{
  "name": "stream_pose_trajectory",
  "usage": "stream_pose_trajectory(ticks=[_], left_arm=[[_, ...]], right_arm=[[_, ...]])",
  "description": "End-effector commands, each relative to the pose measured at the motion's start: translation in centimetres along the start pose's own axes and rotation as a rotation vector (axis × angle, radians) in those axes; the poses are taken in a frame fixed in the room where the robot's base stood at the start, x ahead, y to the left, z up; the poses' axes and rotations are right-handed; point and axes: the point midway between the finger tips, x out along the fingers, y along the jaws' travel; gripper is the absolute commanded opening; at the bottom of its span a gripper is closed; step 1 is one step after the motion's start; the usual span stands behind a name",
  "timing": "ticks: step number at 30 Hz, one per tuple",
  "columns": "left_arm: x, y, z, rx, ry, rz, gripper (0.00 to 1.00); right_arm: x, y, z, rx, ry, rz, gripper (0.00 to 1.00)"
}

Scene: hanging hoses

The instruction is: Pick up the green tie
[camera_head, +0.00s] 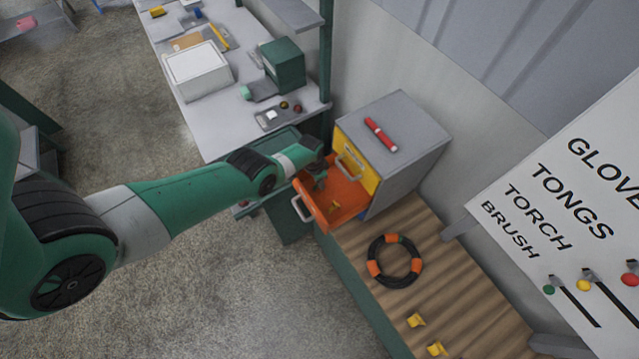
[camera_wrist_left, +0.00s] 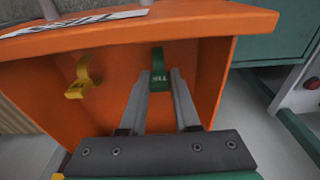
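The green tie (camera_wrist_left: 158,70) lies in the open orange drawer (camera_head: 350,194), seen in the left wrist view. My left gripper (camera_head: 319,176) reaches down into the drawer. In the left wrist view its two fingers (camera_wrist_left: 161,76) stand apart, one on each side of the green tie, with a narrow gap showing; I cannot tell whether they touch it. In the head view the gripper hides the green tie. A yellow tie (camera_wrist_left: 80,78) lies in the same drawer, to the left in the wrist view, and also shows in the head view (camera_head: 335,208). My right gripper is not in view.
The drawer belongs to a grey cabinet (camera_head: 412,125) with a red cylinder (camera_head: 381,134) on top. A coiled black hose (camera_head: 394,261) with orange bands and more yellow ties (camera_head: 416,320) lie on the wooden bench. A cluttered workbench (camera_head: 205,130) stands behind. The drawer walls surround my gripper.

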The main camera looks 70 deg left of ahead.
Motion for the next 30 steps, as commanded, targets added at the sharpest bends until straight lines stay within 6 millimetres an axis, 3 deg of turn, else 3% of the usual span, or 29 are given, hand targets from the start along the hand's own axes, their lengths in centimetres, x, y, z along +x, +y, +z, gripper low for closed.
stream_pose_trajectory(ticks=[1, 4, 5, 18, 30], left_arm=[[0.0, 0.0, 0.0, 0.0, 0.0, 0.0, 0.19], [0.0, 0.0, 0.0, 0.0, 0.0, 0.0, 0.01], [0.0, 0.0, 0.0, 0.0, 0.0, 0.0, 0.0], [-0.2, 0.0, -0.1, 0.0, 0.0, 0.0, 0.0], [-2.6, 0.1, -0.4, 0.002, 0.0, 0.0, 0.0]], right_arm=[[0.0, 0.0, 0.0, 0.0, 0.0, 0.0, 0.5], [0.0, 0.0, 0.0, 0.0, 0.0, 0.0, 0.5], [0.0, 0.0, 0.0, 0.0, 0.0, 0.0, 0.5], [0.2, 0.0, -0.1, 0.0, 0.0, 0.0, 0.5], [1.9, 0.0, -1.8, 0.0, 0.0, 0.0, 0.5]])
